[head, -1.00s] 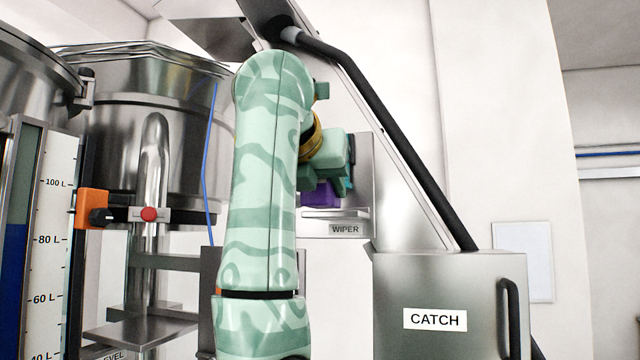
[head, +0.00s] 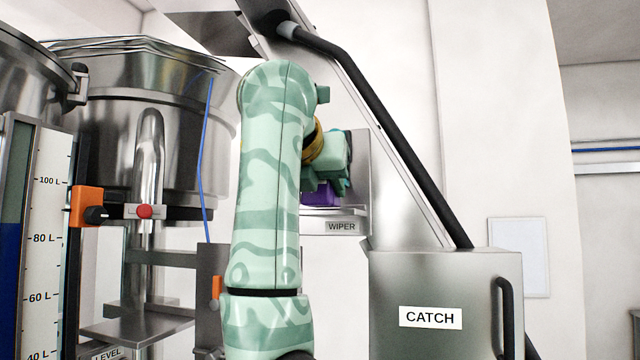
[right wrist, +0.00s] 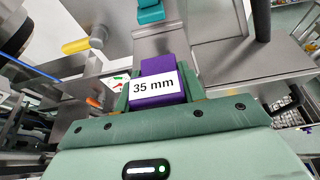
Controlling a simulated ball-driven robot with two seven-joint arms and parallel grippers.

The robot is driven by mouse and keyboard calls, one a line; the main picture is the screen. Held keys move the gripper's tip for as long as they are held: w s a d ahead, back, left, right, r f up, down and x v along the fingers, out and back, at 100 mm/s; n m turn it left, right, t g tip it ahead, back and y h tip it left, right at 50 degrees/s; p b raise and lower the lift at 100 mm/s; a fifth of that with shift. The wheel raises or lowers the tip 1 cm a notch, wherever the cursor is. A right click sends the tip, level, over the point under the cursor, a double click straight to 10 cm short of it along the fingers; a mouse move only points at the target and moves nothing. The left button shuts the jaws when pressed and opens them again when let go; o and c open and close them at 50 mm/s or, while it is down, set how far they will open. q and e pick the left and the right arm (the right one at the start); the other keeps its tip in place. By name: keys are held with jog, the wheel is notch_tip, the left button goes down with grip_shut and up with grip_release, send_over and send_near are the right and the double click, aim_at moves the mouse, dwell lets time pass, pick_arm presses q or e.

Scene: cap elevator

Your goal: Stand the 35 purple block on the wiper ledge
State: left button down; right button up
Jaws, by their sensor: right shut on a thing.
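The purple block (right wrist: 157,82) carries a white "35 mm" label in the right wrist view. It sits between the green fingers of my right gripper (right wrist: 160,94), which is shut on it. In the head view the purple block (head: 321,193) shows partly behind my right arm, just over the wiper ledge (head: 335,213). The ledge is a steel shelf marked "WIPER". The block's underside is at or very close to the ledge; I cannot tell whether they touch. My left gripper is not in view.
A steel "CATCH" box (head: 440,285) with a black handle stands right of the ledge. A sloped chute with a black tube (head: 385,115) rises above it. A teal piece (right wrist: 150,12) lies beyond the block. Steel tanks and a level gauge (head: 45,235) stand left.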

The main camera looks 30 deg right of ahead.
jog(key=shift+w+d+p, duration=0.95)
jog(key=shift+w+d, duration=0.15)
jog(key=shift+d, duration=0.2)
jog(key=shift+w+d+p, duration=0.9)
jog(key=shift+w+d, duration=0.15)
jog(key=shift+d, duration=0.2)
dwell(0.7)
jog(key=o, duration=1.1)
jog(key=shift+s+a, duration=0.1)
jog(key=shift+v, duration=3.5)
